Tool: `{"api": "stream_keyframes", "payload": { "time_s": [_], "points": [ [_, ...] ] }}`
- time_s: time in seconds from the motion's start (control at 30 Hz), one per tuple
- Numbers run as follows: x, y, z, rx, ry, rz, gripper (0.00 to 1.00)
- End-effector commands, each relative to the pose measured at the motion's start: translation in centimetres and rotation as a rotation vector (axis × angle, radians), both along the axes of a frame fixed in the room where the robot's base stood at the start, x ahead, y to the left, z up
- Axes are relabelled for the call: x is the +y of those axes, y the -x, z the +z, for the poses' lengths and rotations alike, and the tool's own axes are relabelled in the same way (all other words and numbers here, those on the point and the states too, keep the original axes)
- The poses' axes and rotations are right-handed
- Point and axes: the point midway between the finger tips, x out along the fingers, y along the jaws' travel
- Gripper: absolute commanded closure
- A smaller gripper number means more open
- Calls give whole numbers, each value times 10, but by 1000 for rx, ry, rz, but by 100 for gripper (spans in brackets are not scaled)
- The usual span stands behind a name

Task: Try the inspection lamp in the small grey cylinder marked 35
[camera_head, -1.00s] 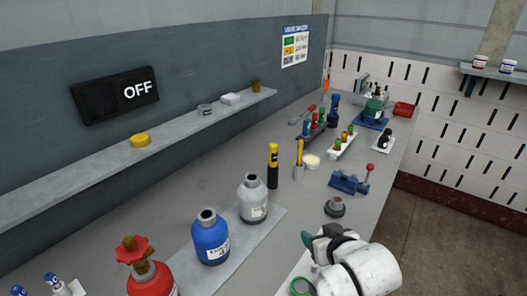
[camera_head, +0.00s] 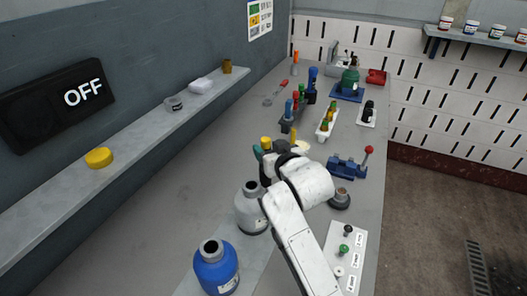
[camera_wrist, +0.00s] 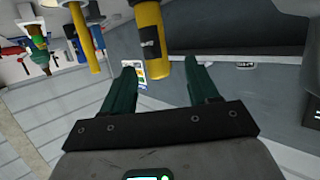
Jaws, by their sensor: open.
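A small grey cylinder (camera_head: 251,208) with an open neck and a white label stands on a grey plate; I cannot read its number. The upright yellow and black tool, which looks like the inspection lamp (camera_head: 266,142), is mostly hidden behind my gripper (camera_head: 264,153) in the head view. In the wrist view the lamp (camera_wrist: 151,45) hangs into the picture from the top, its yellow end between the green fingertips of my gripper (camera_wrist: 160,80). The fingers stand apart, with a gap on each side of it.
A blue cylinder (camera_head: 215,268) stands in front of the grey one. A blue clamp-like fixture (camera_head: 346,167) and a dark ring-like part (camera_head: 340,199) are right of my arm. Coloured tools in racks (camera_head: 328,122) stand behind. A shelf (camera_head: 135,134) runs along the left wall below an OFF sign (camera_head: 83,94).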

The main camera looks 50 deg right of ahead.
Motion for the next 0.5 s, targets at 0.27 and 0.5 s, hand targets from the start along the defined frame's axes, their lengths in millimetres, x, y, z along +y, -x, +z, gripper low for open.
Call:
{"api": "stream_keyframes", "payload": {
  "time_s": [0.27, 0.5],
  "points": [
    [-9, -17, -6, 2, -1, -1, 40],
    [-23, -42, -17, 2, -1, 0, 40]
  ]
}}
